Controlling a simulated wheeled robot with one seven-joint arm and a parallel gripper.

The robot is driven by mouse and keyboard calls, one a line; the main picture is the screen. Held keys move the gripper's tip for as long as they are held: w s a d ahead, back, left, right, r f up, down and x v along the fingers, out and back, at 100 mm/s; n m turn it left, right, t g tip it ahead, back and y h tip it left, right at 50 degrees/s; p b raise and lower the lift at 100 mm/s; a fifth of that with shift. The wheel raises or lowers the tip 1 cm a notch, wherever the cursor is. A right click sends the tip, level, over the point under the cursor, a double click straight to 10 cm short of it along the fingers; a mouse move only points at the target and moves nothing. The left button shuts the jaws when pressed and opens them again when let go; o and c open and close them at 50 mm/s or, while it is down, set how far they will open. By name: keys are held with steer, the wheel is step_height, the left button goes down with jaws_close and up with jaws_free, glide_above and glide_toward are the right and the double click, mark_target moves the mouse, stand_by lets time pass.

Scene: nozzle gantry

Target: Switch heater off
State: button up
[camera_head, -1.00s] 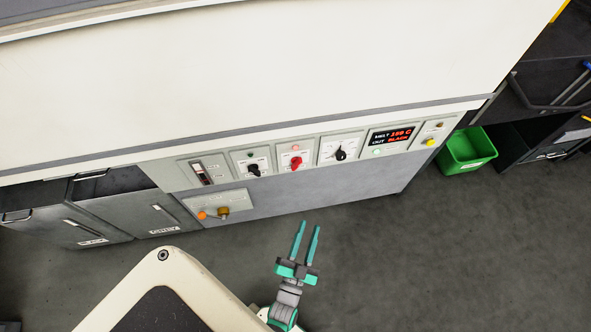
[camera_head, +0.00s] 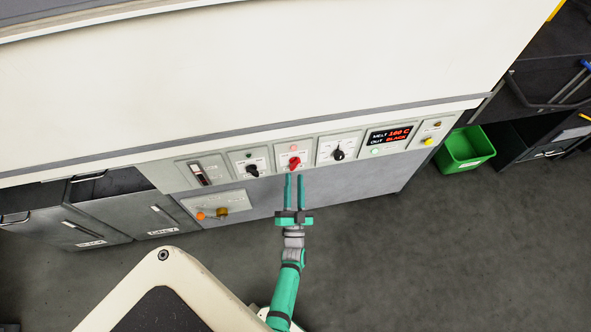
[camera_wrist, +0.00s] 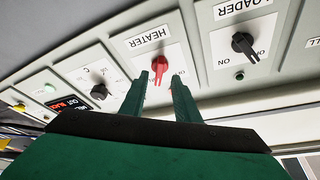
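The heater switch is a red rotary knob (camera_head: 294,162) on a white plate in the middle of the control panel. The wrist view shows the red knob (camera_wrist: 159,69) under a HEATER label (camera_wrist: 150,38), upside down there; its OFF/ON marks are mostly hidden. A pink-red lamp (camera_head: 293,147) sits above the knob. My gripper (camera_head: 294,177) points at the panel just below the knob, its two green fingers apart and nothing between them. In the wrist view the fingertips (camera_wrist: 158,82) stand either side of the knob's lower end; contact cannot be told.
A black LOADER knob (camera_wrist: 243,44) is beside the heater plate, and a black dial (camera_head: 338,154) is on its other side. A display (camera_head: 390,136) reads 160 C and BLACK. A yellow button (camera_head: 429,142) and green bin (camera_head: 465,149) are further right. Open floor lies below.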

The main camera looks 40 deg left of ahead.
mark_target(295, 168)
steer(key=shift+x, duration=2.3)
steer(key=shift+w+d, duration=0.1)
steer(key=c, duration=0.7)
steer(key=shift+o, duration=0.2)
steer(key=shift+n, duration=0.3)
steer(key=shift+w+d+n+g+y, duration=0.1)
steer(key=shift+n+g+y, duration=0.95)
steer(key=shift+n, duration=1.7)
steer(key=shift+n+g+y, duration=0.8)
steer(key=shift+n+g, duration=0.35)
steer(key=shift+n, duration=1.65)
steer(key=shift+w+d+n+g+y, duration=0.1)
steer(key=shift+n+g+y, duration=0.95)
steer(key=shift+n, duration=1.7)
steer(key=shift+w+n+g, duration=0.1)
steer(key=shift+n+g, duration=0.15)
steer(key=shift+n, duration=0.05)
